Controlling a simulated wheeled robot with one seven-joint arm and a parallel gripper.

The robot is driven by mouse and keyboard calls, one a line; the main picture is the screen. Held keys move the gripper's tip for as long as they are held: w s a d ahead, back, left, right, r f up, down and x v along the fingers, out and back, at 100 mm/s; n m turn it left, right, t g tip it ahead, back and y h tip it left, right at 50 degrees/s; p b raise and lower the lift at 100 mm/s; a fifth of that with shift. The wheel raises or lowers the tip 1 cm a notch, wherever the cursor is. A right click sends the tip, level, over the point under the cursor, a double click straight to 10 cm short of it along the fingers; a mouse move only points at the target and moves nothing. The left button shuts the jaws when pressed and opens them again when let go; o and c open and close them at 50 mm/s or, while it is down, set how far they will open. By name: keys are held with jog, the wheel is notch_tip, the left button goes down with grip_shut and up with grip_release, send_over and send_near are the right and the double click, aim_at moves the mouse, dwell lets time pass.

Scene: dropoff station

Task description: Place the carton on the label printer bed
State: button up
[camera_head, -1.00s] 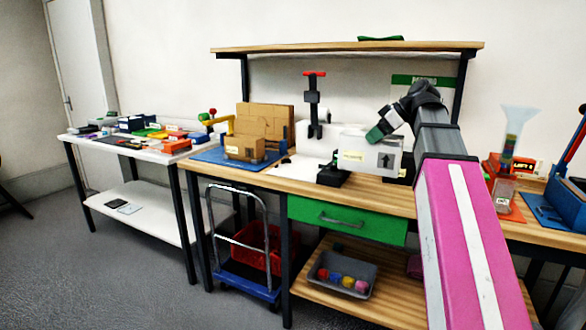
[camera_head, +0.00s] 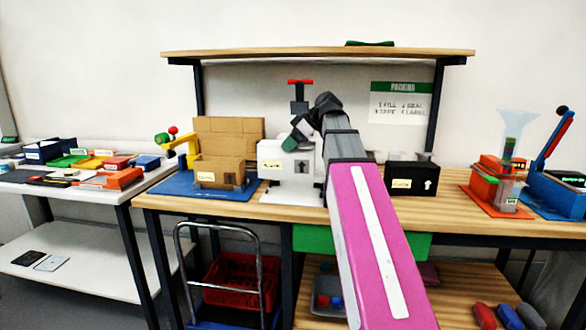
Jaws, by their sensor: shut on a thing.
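The white carton (camera_head: 287,172), with a yellow label and a black up arrow on its front, is upright at the middle of the workbench. My gripper (camera_head: 292,146) is over its top and shut on it; the fingertips are mostly hidden. The label printer stands directly behind the carton, with a dark post and red handle (camera_head: 300,82) rising above it. Its pale bed (camera_head: 290,197) shows at the carton's foot. I cannot tell whether the carton touches the bed or hangs just above it.
A brown carton (camera_head: 219,174) stands on a blue mat left of the white one. A black carton (camera_head: 412,178) stands to the right, past my arm. Further right are an orange device (camera_head: 492,183) and a blue lever machine (camera_head: 560,190). A shelf (camera_head: 320,54) spans above.

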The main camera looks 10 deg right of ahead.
jog(key=w+d+f, duration=0.3)
jog(key=w+f, duration=0.3)
jog(key=f, duration=0.2)
jog(key=shift+w+d+f, duration=0.25)
jog(key=shift+d+f, duration=0.05)
jog(key=shift+d, duration=0.1)
jog(key=shift+f, duration=0.1)
jog(key=o, duration=1.2)
jog(key=shift+c, duration=0.2)
jog(key=v, duration=1.2)
